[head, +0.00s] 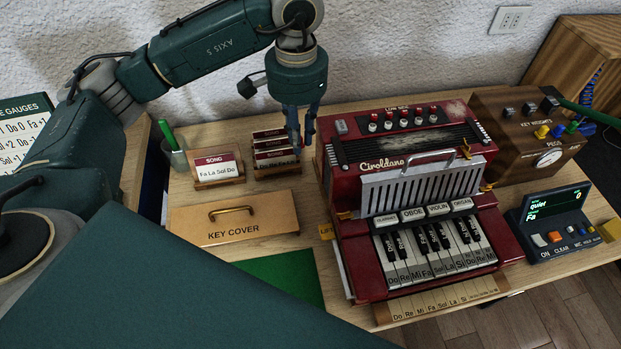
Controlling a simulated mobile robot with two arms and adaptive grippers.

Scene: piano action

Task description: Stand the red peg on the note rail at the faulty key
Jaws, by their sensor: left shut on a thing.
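The red accordion-like instrument (353,225) stands on the wooden table, with a keyboard (437,262) marked Do to Si. The pale note rail (440,304) with note names lies along its front edge; I see no peg on it. My left gripper (299,150) points down near the right end of the song card rack (278,170), left of the instrument. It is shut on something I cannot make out. The red peg is not clearly visible. The display device (550,228) reads "quiet" and "Fa". My right gripper is not in view.
A key cover (232,220), a song stand (218,170) and a green pen in a cup (176,155) are on the left. A green mat (275,275) is bare.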

